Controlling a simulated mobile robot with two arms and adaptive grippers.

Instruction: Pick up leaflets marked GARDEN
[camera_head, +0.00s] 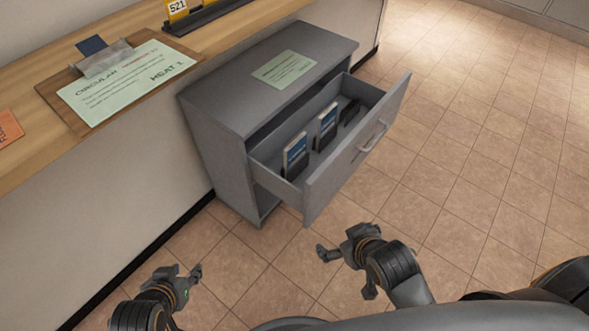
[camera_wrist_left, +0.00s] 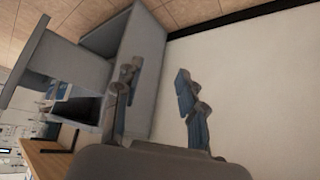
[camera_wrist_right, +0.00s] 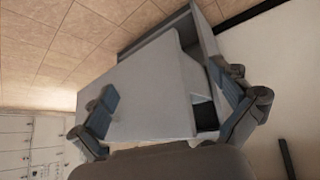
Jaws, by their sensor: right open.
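Two leaflets with blue and white covers, the nearer (camera_head: 295,153) and the farther (camera_head: 327,125), stand in dark holders in the open drawer (camera_head: 336,163) of the grey cabinet. Their print is too small to read, so I cannot tell whether they say GARDEN. A third dark holder (camera_head: 350,112) at the drawer's far end looks empty. My left gripper (camera_head: 181,279) is open and empty, in front of the counter and left of the cabinet. My right gripper (camera_head: 345,270) is open and empty, on the near side of the drawer and apart from it.
The grey cabinet (camera_head: 222,150) has a pale green sheet (camera_head: 284,70) on top. The tiled floor (camera_head: 480,150) at right is clear.

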